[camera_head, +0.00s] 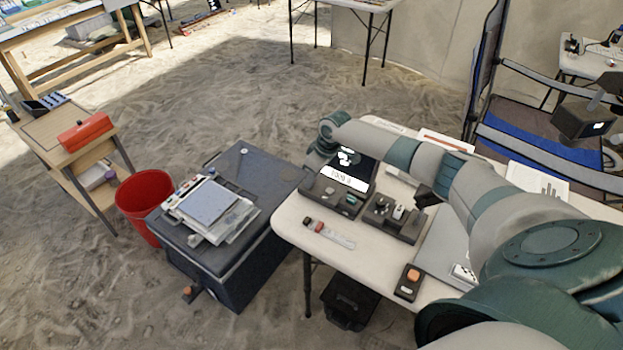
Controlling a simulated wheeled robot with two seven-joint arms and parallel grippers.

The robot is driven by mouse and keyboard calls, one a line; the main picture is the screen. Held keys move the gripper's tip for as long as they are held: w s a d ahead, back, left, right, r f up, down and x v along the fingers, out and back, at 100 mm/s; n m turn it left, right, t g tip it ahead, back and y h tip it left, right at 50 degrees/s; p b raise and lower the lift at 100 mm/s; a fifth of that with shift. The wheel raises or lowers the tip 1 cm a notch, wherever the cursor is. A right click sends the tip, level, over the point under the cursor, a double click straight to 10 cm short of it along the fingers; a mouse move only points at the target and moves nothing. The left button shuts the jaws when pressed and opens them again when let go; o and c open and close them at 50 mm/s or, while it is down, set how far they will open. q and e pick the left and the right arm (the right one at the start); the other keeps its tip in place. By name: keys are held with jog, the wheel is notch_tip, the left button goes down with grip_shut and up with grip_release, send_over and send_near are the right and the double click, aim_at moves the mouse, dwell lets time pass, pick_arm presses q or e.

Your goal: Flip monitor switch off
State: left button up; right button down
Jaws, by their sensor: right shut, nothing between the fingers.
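A dark device with a lit white display (344,178) stands at the far left part of the pale table; it looks like the monitor, but I cannot make out its switch. My right arm reaches across the table from the lower right and bends down at the wrist. My right gripper (316,168) is shut and empty beside the left side of this device; its fingertips are small and partly hidden, so I cannot tell whether they touch it. A small black box with an orange button (412,275) lies at the table's front edge. My left gripper is out of view.
The pale table (292,219) also holds a dark tray of small parts (397,212) and a scale strip (331,234). A dark case (228,268) with a grey-lidded box stands left, beside a red bin (143,197). A blue-seated chair (530,145) stands behind right.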

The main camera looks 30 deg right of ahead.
jog(key=shift+d, duration=0.15)
jog(key=shift+w+d+r, duration=0.25)
jog(key=shift+w+d, duration=0.05)
jog(key=shift+d, duration=0.3)
jog(key=r+p, duration=0.2)
jog(key=shift+a+r+p, duration=0.2)
jog(key=shift+r+p, duration=0.1)
jog(key=shift+r, duration=0.1)
jog(key=shift+s+a+r+p, duration=0.1)
jog(key=shift+a+r+p, duration=0.05)
jog(key=shift+r+p, duration=0.7)
jog(key=s+a+r+b, duration=0.1)
jog(key=s+r+b, duration=0.2)
jog(key=r, duration=0.5)
jog(key=shift+s+r, duration=0.3)
jog(key=shift+r, duration=0.05)
